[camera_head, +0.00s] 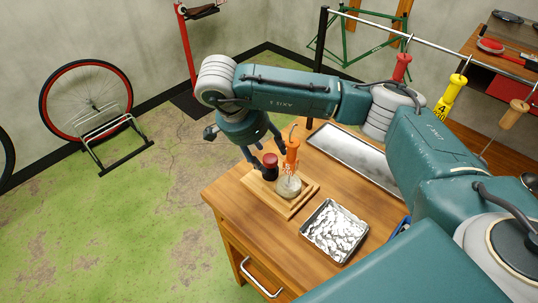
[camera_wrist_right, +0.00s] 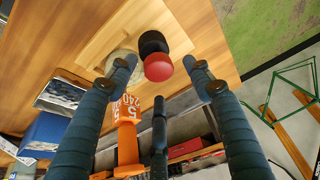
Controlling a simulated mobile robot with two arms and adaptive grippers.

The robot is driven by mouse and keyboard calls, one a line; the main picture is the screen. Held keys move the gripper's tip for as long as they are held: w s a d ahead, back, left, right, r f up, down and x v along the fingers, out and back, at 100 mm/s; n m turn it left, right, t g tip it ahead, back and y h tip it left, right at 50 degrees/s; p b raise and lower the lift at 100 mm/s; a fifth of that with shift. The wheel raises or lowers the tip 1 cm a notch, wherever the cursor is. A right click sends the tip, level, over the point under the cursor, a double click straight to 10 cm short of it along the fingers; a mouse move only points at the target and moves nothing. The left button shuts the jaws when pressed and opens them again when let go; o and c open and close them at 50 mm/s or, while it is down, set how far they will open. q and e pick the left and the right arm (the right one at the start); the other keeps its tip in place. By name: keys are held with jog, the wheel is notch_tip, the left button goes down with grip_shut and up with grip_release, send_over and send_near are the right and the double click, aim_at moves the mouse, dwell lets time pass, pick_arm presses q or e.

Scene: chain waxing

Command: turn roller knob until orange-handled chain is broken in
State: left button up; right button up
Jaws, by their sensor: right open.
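The roller knob is red (camera_head: 270,160) on a black post, standing on a wooden board (camera_head: 302,203) on the workbench. It also shows in the right wrist view (camera_wrist_right: 158,67). The orange-handled chain has an upright orange handle (camera_head: 292,143) right beside the knob, over a pale round piece (camera_head: 289,187) on the board. In the wrist view the handle (camera_wrist_right: 127,140) carries white numbers. My right gripper (camera_head: 263,155) is open just above the knob. Its fingers (camera_wrist_right: 163,72) lie around the knob with visible gaps. The chain itself is mostly hidden. My left gripper is out of view.
A foil-lined tray (camera_head: 335,228) lies in front of the board, and a long metal tray (camera_head: 350,153) behind it. Red (camera_head: 401,68), yellow (camera_head: 450,94) and wooden (camera_head: 514,114) handles hang from a rail at right. The green floor at left is mostly free.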

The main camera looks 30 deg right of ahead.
jog(key=shift+d+f, duration=0.2)
jog(key=shift+f, duration=0.35)
jog(key=shift+d+f, duration=0.2)
jog(key=shift+f, duration=0.3)
jog(key=c, duration=1.1)
jog(key=shift+w+r+m, duration=0.1)
jog(key=shift+w+m, duration=0.05)
jog(key=shift+m, duration=0.25)
